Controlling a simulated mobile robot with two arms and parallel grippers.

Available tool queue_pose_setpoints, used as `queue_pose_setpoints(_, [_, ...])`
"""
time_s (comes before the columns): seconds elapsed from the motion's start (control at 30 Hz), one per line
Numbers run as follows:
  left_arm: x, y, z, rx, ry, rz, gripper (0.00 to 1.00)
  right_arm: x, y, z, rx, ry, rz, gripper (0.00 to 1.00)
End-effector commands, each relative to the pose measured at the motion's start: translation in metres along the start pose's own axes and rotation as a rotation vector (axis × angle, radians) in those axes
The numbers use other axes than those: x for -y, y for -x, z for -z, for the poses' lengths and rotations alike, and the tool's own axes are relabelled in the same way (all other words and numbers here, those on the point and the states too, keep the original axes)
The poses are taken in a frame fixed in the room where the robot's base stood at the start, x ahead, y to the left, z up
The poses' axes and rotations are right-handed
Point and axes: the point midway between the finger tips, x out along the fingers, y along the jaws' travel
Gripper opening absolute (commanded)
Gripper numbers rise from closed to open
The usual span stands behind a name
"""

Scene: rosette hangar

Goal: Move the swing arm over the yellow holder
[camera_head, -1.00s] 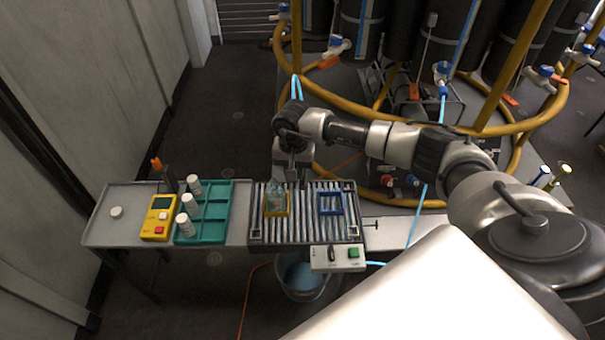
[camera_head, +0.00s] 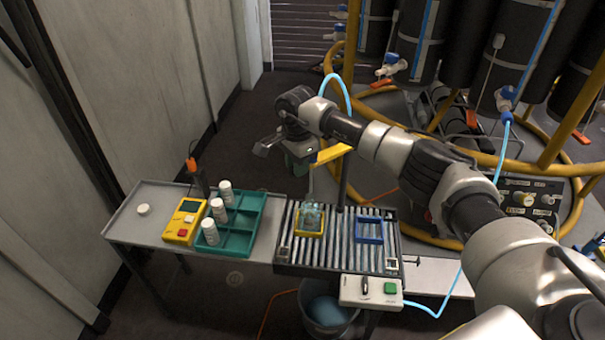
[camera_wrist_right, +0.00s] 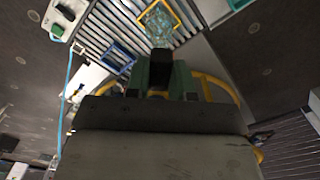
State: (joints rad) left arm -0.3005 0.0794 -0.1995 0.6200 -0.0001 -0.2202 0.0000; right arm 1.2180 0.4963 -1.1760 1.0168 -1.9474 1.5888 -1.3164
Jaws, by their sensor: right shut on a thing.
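The swing arm (camera_head: 333,153) is a yellow bar on a dark post behind the roller conveyor. Its free end is at my right gripper (camera_head: 301,158), which is shut on it; the gripped part is mostly hidden. A thin spout hangs below that end. The yellow holder (camera_head: 298,232) sits on the conveyor with a clear glass vessel (camera_head: 312,216) in it. In the head view the arm's end appears above and behind it; exact alignment is unclear. In the right wrist view the vessel (camera_wrist_right: 158,25) is just beyond the jaws (camera_wrist_right: 160,72).
A blue holder (camera_head: 369,240) sits to the right on the rollers. A control box (camera_head: 371,291) is at the conveyor's front. Left are a teal tray (camera_head: 238,241) with white bottles and a yellow meter (camera_head: 184,221). Yellow pipework (camera_head: 425,240) stands behind on the right.

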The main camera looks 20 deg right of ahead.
Motion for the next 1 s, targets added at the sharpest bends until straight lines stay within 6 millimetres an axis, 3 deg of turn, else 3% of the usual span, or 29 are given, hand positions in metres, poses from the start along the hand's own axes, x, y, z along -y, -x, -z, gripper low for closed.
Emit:
queue_pose_setpoints(0.5, [0.0000,-0.0027,-0.0001,0.000,-0.001,0.000,1.00,0.0040,0.0019,0.0010,-0.003,-0.018,0.003,0.00])
queue_pose_setpoints(0.53, [0.0001,-0.0027,-0.0001,0.000,-0.001,0.000,1.00,0.0039,0.0019,0.0011,-0.003,-0.018,0.003,0.28])
queue_pose_setpoints(0.67, [0.0001,-0.0028,-0.0001,0.000,-0.001,0.000,1.00,0.0037,0.0014,0.0008,-0.002,-0.018,0.002,0.47])
queue_pose_setpoints(1.0, [0.0001,-0.0036,0.0000,-0.001,-0.001,0.000,1.00,0.0037,0.0035,0.0004,-0.001,-0.018,0.002,0.49])
